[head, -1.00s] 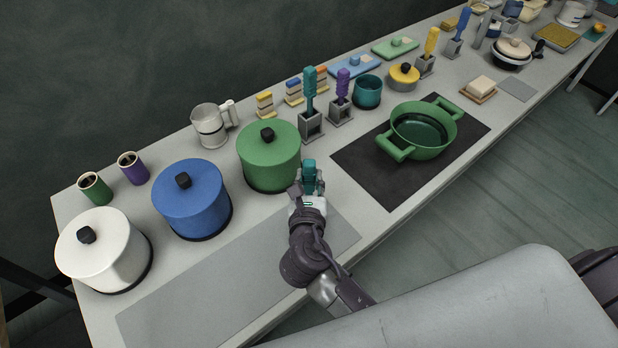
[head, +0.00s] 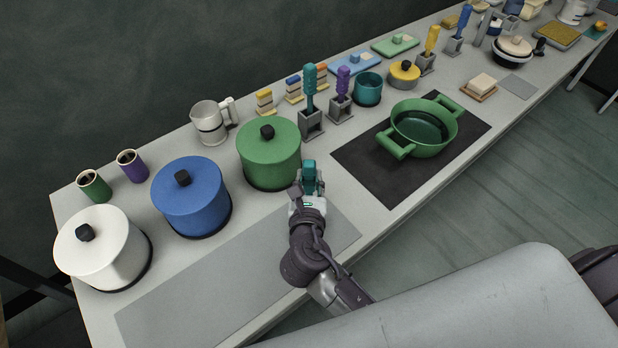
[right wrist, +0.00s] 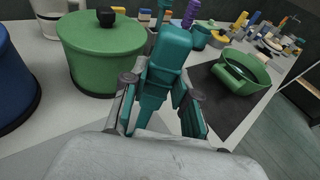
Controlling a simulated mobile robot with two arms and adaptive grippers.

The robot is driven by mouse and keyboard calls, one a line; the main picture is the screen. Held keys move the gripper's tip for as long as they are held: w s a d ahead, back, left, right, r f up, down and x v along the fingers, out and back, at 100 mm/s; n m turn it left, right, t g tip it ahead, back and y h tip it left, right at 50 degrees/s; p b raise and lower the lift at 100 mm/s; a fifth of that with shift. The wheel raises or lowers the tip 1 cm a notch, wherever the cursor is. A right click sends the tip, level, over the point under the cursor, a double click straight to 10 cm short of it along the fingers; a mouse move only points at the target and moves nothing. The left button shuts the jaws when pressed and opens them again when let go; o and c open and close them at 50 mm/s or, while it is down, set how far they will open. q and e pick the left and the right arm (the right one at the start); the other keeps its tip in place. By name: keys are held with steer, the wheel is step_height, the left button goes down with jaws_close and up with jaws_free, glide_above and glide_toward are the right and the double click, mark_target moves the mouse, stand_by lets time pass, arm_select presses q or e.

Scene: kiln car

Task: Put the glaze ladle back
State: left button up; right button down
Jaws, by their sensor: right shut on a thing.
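My right gripper (head: 310,188) is upright over the front part of the bench, just right of the green lidded pot (head: 268,155). It is shut on a teal block-like handle (head: 309,168), which I take to be the glaze ladle's. In the right wrist view the handle (right wrist: 165,65) stands between the two fingers (right wrist: 160,115); its lower end is hidden. A grey holder (head: 311,126) behind it has another teal, textured handle (head: 309,86) standing in it. A similar holder (head: 341,111) bears a purple handle (head: 343,82). My left gripper is out of view.
A green two-handled pan (head: 423,128) stands on a black mat (head: 372,168) to the right. Blue (head: 190,200) and white (head: 95,250) lidded pots stand left. A teal cup (head: 367,90) is beyond the holders. The grey mat (head: 215,285) at the front is clear.

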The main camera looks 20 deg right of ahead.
steer(key=c, duration=0.8)
jaws_free()
steer(key=shift+s, duration=0.1)
steer(key=p+v, duration=0.3)
steer(key=v, duration=0.5)
stand_by(1.1)
steer(key=shift+f, duration=0.1)
steer(key=v, duration=1.2)
